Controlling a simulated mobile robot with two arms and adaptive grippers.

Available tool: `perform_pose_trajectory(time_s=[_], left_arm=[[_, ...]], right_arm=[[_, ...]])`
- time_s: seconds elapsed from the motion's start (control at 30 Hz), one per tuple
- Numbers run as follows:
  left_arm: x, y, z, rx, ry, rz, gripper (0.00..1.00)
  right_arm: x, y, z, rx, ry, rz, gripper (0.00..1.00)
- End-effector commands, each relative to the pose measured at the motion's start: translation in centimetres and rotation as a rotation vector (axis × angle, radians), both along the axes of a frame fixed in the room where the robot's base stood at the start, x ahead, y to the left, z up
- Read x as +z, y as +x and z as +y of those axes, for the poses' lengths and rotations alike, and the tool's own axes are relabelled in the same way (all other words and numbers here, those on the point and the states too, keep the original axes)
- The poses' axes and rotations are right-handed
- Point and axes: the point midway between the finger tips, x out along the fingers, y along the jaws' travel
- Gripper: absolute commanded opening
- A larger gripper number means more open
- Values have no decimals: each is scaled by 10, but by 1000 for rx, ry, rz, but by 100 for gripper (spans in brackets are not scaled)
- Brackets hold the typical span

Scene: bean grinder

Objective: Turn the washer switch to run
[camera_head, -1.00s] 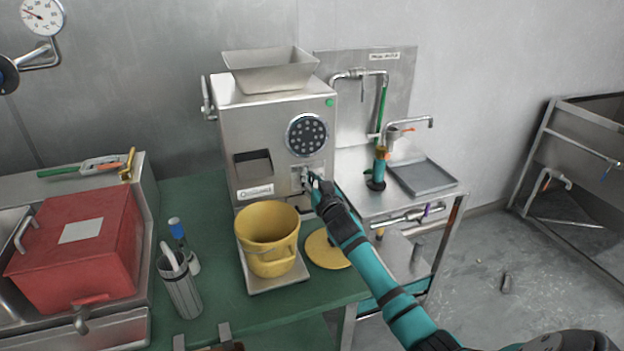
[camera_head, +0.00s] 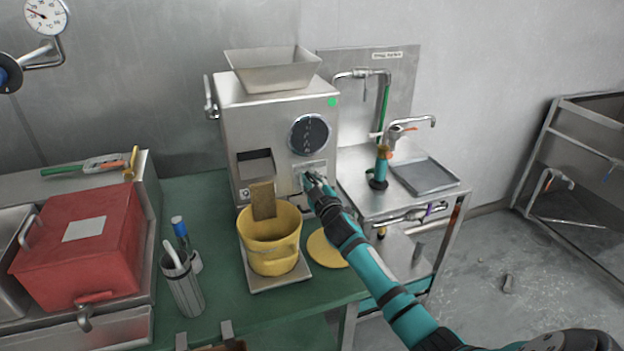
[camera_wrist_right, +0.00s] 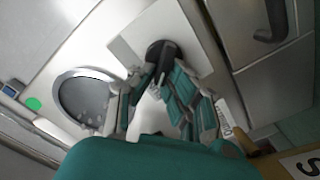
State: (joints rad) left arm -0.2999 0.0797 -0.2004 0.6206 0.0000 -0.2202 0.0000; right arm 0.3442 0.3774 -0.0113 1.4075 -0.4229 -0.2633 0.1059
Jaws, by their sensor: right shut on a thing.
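A steel machine (camera_head: 243,118) with a hopper on top stands on the green table. A switch on a light plate (camera_head: 308,168) sits low on the right of its front. My right gripper (camera_head: 312,183) is at this switch. In the right wrist view, the two fingers (camera_wrist_right: 154,75) are shut on its dark knob (camera_wrist_right: 160,48). The fingers hide part of the knob, and I cannot read its labels. My left gripper is not in view.
The bucket stands on a steel plate (camera_head: 282,282), with a yellow lid (camera_head: 327,249) beside it under my arm. A red box (camera_head: 78,250) and a steel cup of tools (camera_head: 184,289) are to the left. A steel sink stand (camera_head: 355,200) is to the right.

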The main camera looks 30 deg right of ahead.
Motion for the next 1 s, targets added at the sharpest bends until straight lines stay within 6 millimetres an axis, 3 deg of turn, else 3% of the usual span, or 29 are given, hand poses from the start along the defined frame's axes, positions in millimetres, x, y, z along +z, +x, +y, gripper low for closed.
perform_pose_trajectory(time_s=[0.4,0.97,1.0], left_arm=[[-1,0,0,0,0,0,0],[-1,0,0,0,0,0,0],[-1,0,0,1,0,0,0]], right_arm=[[-2,1,3,1,-191,44,0],[-2,1,3,1,-220,52,0],[-2,1,3,1,-220,52,16]])
